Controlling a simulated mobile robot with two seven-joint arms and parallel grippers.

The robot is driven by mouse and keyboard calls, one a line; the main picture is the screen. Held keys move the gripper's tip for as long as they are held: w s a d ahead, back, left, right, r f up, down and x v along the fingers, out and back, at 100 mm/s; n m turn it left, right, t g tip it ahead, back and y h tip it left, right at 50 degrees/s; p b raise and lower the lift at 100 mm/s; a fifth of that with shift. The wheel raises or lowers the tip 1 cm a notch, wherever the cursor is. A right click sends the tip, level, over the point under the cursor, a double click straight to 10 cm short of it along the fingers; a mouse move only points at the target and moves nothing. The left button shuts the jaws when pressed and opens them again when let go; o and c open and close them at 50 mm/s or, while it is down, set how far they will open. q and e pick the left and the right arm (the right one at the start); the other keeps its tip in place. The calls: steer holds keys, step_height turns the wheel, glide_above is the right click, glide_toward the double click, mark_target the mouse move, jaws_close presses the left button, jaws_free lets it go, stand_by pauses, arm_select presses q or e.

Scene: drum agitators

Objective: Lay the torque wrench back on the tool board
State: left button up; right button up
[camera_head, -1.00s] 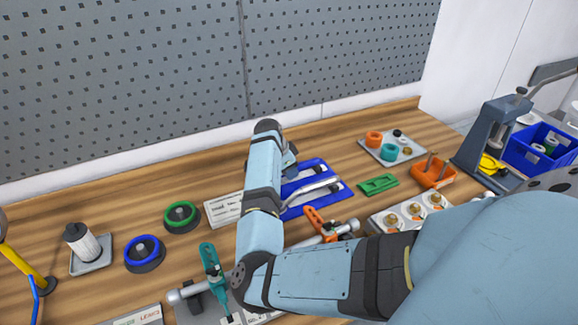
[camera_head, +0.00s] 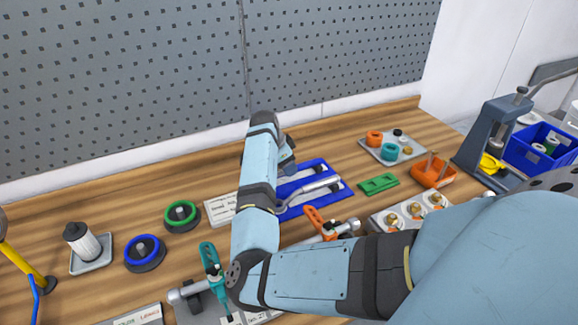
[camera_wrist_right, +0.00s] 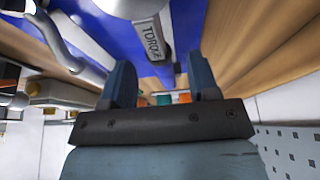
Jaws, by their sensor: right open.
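The blue tool board (camera_head: 320,204) lies on the bench, partly hidden behind my right arm. A silver wrench (camera_head: 308,188) lies slantwise on it; its left end is close to my forearm. In the right wrist view the board (camera_wrist_right: 103,35) fills the top, with a label reading TORQUE. A pale rounded piece (camera_wrist_right: 135,6) is cut off at the top edge, and a silver tool (camera_wrist_right: 68,42) shows at left. My right gripper (camera_wrist_right: 160,82) is open, its fingers apart with nothing between them. In the head view its fingertips are hidden behind the arm. My left gripper is not in view.
A green block (camera_head: 378,184) and an orange holder (camera_head: 432,172) stand right of the board. A tray with rings (camera_head: 392,150) is behind. Green (camera_head: 182,216) and blue (camera_head: 145,252) rings lie left. The perforated panel (camera_head: 130,80) rises behind the bench.

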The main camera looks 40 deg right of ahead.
steer(key=v, duration=1.1)
